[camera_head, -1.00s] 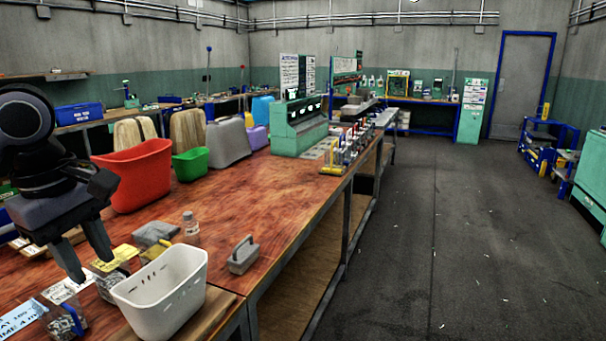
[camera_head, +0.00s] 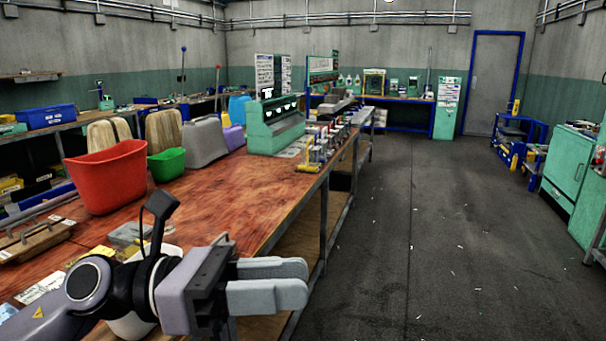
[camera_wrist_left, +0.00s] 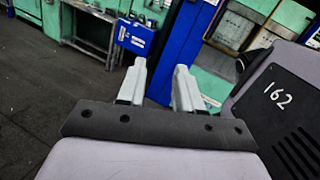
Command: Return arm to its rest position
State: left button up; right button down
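My left arm enters the head view at the lower left. Its gripper (camera_head: 306,280) is in front of the bench's near right edge, with its fingers pointing right. In the left wrist view, the two pale fingers of the left gripper (camera_wrist_left: 160,70) stand apart with nothing between them, so it is open and empty. My right gripper shows in neither view.
The wooden bench (camera_head: 225,195) runs along the left, with a red bin (camera_head: 108,178) and a green bin (camera_head: 166,165) on it. My arm partly hides a white bin (camera_head: 132,327). The floor (camera_head: 400,260) on the right is clear apart from small scraps.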

pick_arm(q)
jog(key=w+a+f+n+t+y, duration=0.1)
jog(key=w+a+n+t+y, duration=0.3)
jog(key=n+t, duration=0.8)
jog(key=w+a+f+n+t+y, duration=0.1)
jog(key=w+a+n+t+y, duration=0.25)
jog(key=n+t, duration=0.9)
jog(key=a+f+n+g+y, duration=0.8)
jog(key=f+n, duration=0.4)
jog(key=n, duration=0.4)
jog(key=s+a+f+n+g+y, duration=0.1)
jog(key=s+a+f+n+g, duration=0.35)
jog(key=s+f, duration=0.65)
jog(key=s+a+f+n+g+y, duration=0.1)
jog(key=s+f+n+g+y, duration=0.1)
jog(key=s+f+n+g, duration=0.55)
jog(key=w+d+f+m+t+h+b, duration=0.1)
jog(key=f+t, duration=0.5)
jog(key=f, duration=0.6)
jog(key=shift+w+d+f+m+h, duration=0.25)
jog(key=shift+w+d+m+h, duration=0.3)
jog(key=shift+d+m, duration=0.55)
